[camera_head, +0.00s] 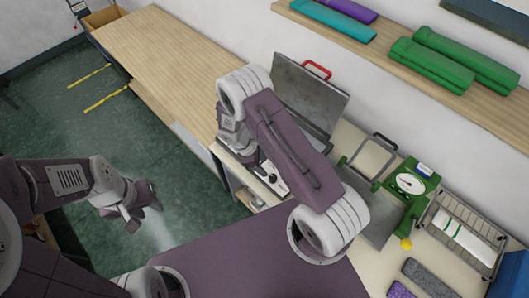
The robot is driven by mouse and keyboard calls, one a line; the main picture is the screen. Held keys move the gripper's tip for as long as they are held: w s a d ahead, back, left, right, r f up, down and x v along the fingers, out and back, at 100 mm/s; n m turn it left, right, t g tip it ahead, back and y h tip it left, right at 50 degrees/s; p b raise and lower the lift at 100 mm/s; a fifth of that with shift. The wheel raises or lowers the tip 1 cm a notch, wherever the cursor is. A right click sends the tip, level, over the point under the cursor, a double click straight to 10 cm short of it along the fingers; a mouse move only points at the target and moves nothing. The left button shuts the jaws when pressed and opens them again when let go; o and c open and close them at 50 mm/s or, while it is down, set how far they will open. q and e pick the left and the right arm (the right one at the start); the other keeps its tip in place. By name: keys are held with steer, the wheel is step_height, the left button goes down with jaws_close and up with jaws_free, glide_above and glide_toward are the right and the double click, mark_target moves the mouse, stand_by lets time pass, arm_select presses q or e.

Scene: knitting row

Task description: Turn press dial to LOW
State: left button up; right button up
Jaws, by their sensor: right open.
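The press (311,92) stands at the back of the counter with its grey plate raised and a red handle on top. Its pale front panel (273,185) carries a dark round knob, which looks like the dial; its setting is too small to read. My right arm stretches over the press and covers much of it. My right gripper, open, is at the press beside the panel, mostly hidden by the arm, and its fingertips cannot be made out. My left gripper (144,215) is open and empty above the green floor, well left of the press.
A green scale (410,184) and a wire rack (464,233) stand at the right of the counter. Rolled green cloths (440,62) lie on the wall shelf. The wooden counter (170,60) at the left is bare.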

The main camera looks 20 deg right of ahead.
mark_target(273, 176)
steer(key=p+x, duration=0.1)
steer(key=x, duration=0.1)
steer(key=s+p+x, duration=0.1)
steer(key=x, duration=0.1)
steer(key=shift+f, duration=0.1)
steer(key=x, duration=0.1)
steer(key=p+x, duration=0.1)
steer(key=x, duration=0.1)
steer(key=shift+s+d+f, duration=0.1)
steer(key=shift+s+d, duration=0.05)
steer(key=shift+s, duration=0.2)
steer(key=shift+f, duration=0.25)
steer(key=shift+w+f, duration=0.1)
steer(key=shift+w, duration=0.1)
steer(key=shift+c, duration=0.6)
steer(key=c, duration=0.5)
jaws_close()
arm_select(q)
steer(key=r, duration=0.2)
steer(key=s+r, duration=0.1)
steer(key=r, duration=0.1)
steer(key=shift+a+r, duration=0.1)
steer(key=shift+a, duration=0.05)
arm_select(e)
steer(key=shift+s, duration=0.1)
